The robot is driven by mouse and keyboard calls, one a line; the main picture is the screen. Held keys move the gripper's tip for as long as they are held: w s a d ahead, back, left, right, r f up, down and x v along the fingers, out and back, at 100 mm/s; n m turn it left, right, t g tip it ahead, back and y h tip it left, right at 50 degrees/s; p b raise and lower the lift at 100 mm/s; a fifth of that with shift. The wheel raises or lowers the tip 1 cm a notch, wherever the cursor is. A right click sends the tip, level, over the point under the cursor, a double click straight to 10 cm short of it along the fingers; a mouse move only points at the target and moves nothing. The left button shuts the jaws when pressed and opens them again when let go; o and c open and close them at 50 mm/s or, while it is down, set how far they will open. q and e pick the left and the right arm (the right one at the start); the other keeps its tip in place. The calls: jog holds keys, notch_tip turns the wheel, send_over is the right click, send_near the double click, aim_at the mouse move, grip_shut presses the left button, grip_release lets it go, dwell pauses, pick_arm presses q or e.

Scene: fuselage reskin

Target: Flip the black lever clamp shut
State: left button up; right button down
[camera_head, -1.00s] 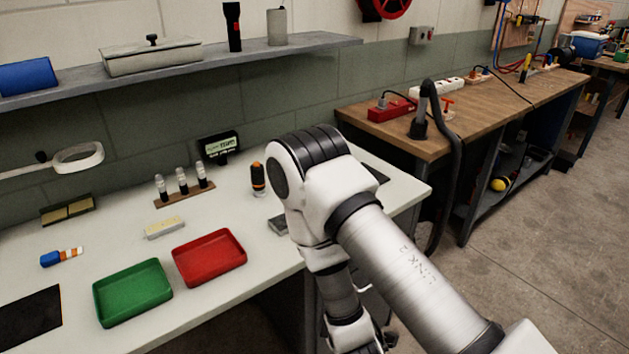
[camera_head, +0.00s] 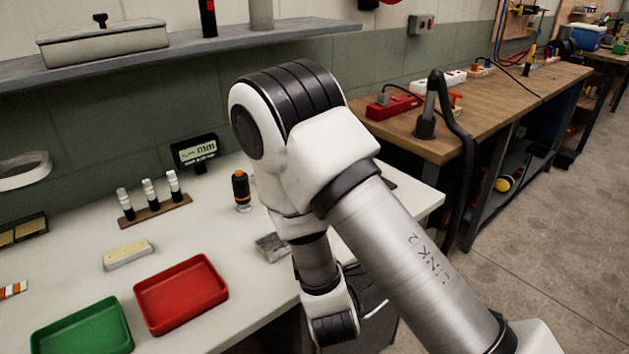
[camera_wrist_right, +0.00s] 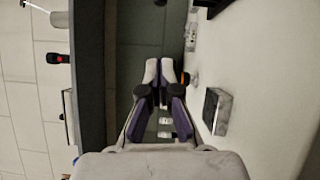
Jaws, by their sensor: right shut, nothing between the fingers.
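I cannot pick out the black lever clamp for certain in either view. My right arm crosses the middle of the head view and hides part of the white table (camera_head: 225,215). The right gripper's fingers are not visible there. In the right wrist view my right gripper (camera_wrist_right: 161,68) is shut and empty, its fingertips close together. A grey metal block (camera_wrist_right: 216,111) lies on the white surface to the right of the fingers, apart from them; it also shows beside my arm in the head view (camera_head: 271,247). My left gripper is not in view.
On the white table are a red tray (camera_head: 180,292), a green tray (camera_head: 83,328), a vial rack (camera_head: 155,208) and an orange-black cylinder (camera_head: 241,190). A shelf (camera_head: 180,56) overhangs behind.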

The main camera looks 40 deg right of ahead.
jog(key=shift+w+d+f+b, duration=0.3)
jog(key=shift+w+b, duration=0.25)
jog(key=shift+b, duration=0.95)
jog(key=shift+w+d+f+b, duration=0.25)
jog(key=shift+w+b, duration=0.3)
jog(key=shift+b, duration=0.9)
jog(key=x, duration=0.4)
jog(key=r+x, duration=0.1)
jog(key=x, duration=0.2)
jog(key=shift+p, duration=0.4)
jog(key=d, duration=0.1)
jog(key=w+d, duration=0.2)
jog(key=d, duration=0.1)
jog(key=shift+r, duration=0.25)
jog(key=shift+d, duration=0.1)
